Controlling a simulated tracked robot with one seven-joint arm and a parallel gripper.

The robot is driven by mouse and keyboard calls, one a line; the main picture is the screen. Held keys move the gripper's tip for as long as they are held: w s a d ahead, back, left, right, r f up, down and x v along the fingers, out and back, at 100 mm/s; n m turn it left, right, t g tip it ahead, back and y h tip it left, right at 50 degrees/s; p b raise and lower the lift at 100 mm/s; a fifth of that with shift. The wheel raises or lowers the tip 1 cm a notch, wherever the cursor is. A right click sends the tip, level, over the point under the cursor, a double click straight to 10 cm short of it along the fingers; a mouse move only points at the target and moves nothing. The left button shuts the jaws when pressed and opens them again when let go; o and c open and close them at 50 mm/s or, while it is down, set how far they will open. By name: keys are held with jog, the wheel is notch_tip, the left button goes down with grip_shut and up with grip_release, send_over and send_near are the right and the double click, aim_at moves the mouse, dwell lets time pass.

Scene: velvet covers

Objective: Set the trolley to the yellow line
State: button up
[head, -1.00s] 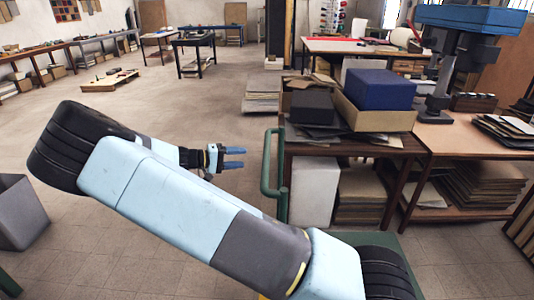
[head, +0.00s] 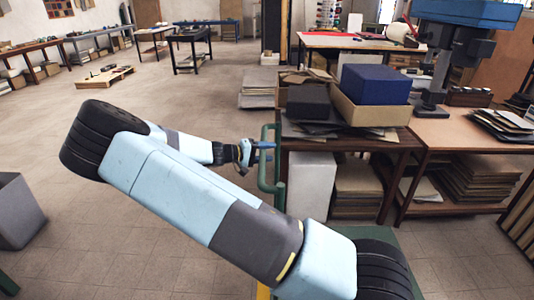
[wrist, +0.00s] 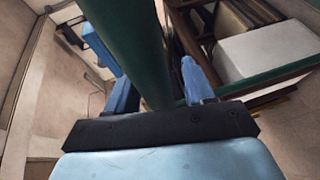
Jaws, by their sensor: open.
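The trolley's green upright handle (head: 265,172) stands in the middle of the head view. Part of its green deck (head: 407,262) shows at lower right, and my arm hides much of the rest. My gripper (head: 264,147) is at the upper part of the handle. In the wrist view the green handle bar (wrist: 143,50) runs between the two blue fingers of my gripper (wrist: 160,85), which are apart on either side of it. I cannot tell whether a finger touches it. A short piece of the yellow line (head: 262,292) shows at the bottom edge, beside my arm.
A wooden table (head: 352,142) with boxes and dark sheets stands just behind the handle. A workbench with a drill press (head: 445,60) is at right. A grey bin (head: 18,212) is at far left. The floor at left and centre is mostly clear.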

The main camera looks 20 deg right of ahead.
jog(key=shift+d, duration=0.15)
jog(key=shift+c, duration=0.2)
grip_shut()
jog(key=shift+f, duration=0.1)
dwell(0.3)
